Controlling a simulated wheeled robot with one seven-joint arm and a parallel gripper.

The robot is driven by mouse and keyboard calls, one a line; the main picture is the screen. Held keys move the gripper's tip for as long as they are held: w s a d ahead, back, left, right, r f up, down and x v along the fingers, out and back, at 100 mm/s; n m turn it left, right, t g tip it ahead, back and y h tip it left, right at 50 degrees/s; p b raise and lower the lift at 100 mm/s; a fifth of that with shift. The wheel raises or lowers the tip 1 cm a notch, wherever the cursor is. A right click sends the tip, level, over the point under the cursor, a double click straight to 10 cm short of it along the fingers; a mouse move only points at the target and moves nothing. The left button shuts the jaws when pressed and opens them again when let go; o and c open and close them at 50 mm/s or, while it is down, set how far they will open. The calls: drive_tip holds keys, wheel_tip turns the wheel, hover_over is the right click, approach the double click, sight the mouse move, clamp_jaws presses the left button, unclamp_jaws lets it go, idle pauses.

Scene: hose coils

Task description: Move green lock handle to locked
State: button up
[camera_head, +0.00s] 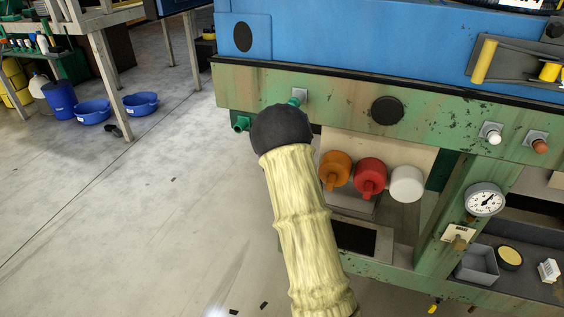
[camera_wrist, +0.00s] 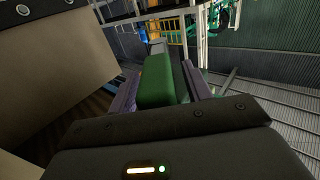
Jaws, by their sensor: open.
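In the wrist view a green block-like handle (camera_wrist: 156,82) lies between the two purple fingers of my gripper (camera_wrist: 158,84). The fingers are open, one on each side of it; I cannot tell whether either touches. In the head view my dark wrist and pale sleeved arm cover the gripper. A small green part (camera_head: 298,100) with a square plate shows just above my wrist, and another green piece (camera_head: 241,124) sticks out at its left. I cannot tell which of these belongs to the handle, nor read its lock position.
The worn green bench frame (camera_head: 345,98) carries a black disc (camera_head: 387,110), a white knob (camera_head: 490,133) and a brown knob (camera_head: 540,146). Below are orange (camera_head: 335,167), red (camera_head: 370,175) and white (camera_head: 406,184) round parts and a gauge (camera_head: 484,199). The floor at left is mostly clear.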

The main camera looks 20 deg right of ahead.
drive_tip(key=s+d, duration=0.2)
drive_tip(key=s, duration=1.4)
drive_tip(key=shift+s+d+b, duration=0.15)
drive_tip(key=shift+s+b, duration=0.15)
drive_tip(key=shift+s, duration=0.1)
